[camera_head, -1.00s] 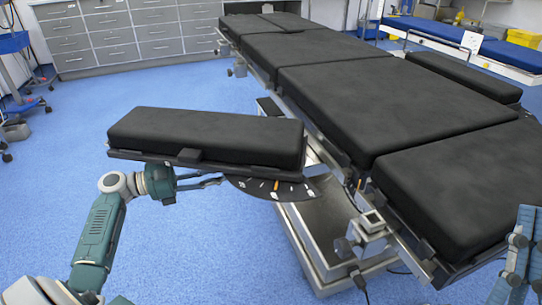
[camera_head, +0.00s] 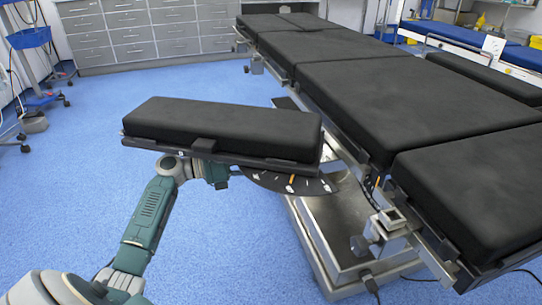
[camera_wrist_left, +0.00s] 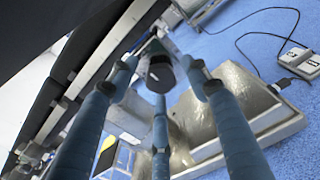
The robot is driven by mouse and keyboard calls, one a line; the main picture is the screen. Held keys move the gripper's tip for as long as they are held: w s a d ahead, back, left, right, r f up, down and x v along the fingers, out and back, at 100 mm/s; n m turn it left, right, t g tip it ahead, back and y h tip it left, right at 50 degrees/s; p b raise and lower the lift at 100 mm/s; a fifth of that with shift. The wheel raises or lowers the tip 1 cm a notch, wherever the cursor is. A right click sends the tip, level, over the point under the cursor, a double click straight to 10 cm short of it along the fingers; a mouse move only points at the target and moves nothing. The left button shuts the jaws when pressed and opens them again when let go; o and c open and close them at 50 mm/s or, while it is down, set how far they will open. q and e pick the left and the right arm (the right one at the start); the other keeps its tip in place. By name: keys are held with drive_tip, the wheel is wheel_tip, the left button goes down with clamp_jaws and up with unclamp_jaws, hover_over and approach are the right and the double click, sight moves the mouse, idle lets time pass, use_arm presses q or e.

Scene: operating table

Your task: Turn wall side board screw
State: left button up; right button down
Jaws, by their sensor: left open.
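The side board (camera_head: 225,125) is a black padded board beside the operating table, with a dark dial plate (camera_head: 290,183) with white marks under its right end. My left gripper reaches in beneath the board; in the head view its fingers are mostly hidden by the board's edge. In the left wrist view my left gripper (camera_wrist_left: 158,70) has its three blue fingers spread open. A dark round knob (camera_wrist_left: 160,78), which looks like the screw, shows between the fingertips. I cannot tell whether any finger touches it. My right gripper is out of view.
The operating table (camera_head: 385,95) with black pads runs along the right. Its metal base (camera_head: 340,225) stands close by the board's right end. Blue floor (camera_head: 70,175) is free at the left. Grey drawers (camera_head: 140,40) line the back.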

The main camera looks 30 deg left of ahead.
use_arm(q)
drive_tip(key=c, duration=1.1)
drive_tip(key=shift+c, duration=0.2)
